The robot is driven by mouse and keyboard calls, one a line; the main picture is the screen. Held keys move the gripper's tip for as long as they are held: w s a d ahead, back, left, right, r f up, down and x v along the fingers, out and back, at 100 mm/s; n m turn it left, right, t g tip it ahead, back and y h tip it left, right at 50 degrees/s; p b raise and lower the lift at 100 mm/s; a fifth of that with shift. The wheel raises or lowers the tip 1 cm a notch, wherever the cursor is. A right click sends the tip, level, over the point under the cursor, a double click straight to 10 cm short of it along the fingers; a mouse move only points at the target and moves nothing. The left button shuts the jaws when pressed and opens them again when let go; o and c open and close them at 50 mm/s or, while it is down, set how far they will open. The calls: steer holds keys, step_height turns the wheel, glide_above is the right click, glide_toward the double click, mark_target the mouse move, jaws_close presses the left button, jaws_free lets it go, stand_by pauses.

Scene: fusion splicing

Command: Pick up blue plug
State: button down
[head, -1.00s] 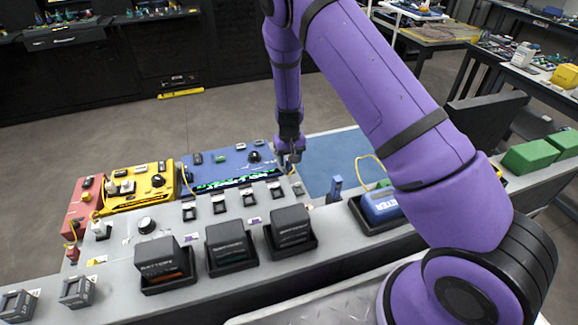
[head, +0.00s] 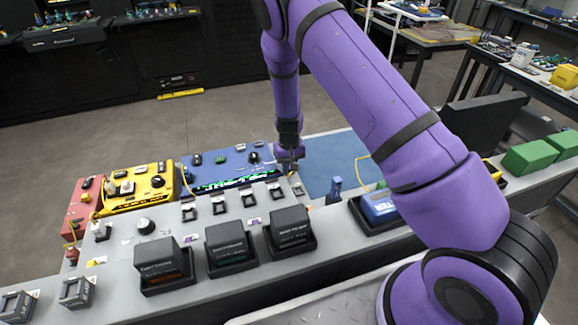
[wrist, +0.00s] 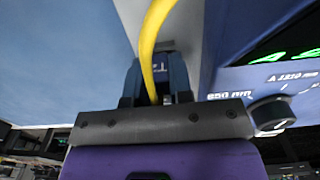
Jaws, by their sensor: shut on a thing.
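The blue plug (wrist: 176,72) is a dark blue block in the wrist view, with a yellow cable (wrist: 148,45) running from it towards the top. My gripper (wrist: 156,98) is shut on it, one dark finger on each side. The cable crosses in front of part of the plug. In the head view my gripper (head: 288,165) is at the front right corner of the blue device (head: 228,168). The plug is too small and hidden there to make out. I cannot tell whether the plug is seated or free.
The blue device's panel with a black knob (wrist: 272,112) is close on the right in the wrist view. Black boxes (head: 290,226) stand on the grey bench (head: 330,222) nearer me. A blue upright piece (head: 335,188) stands right of my gripper. The blue mat (head: 335,155) is mostly clear.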

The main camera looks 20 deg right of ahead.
step_height(320, 180, up, 10)
stand_by(0.5)
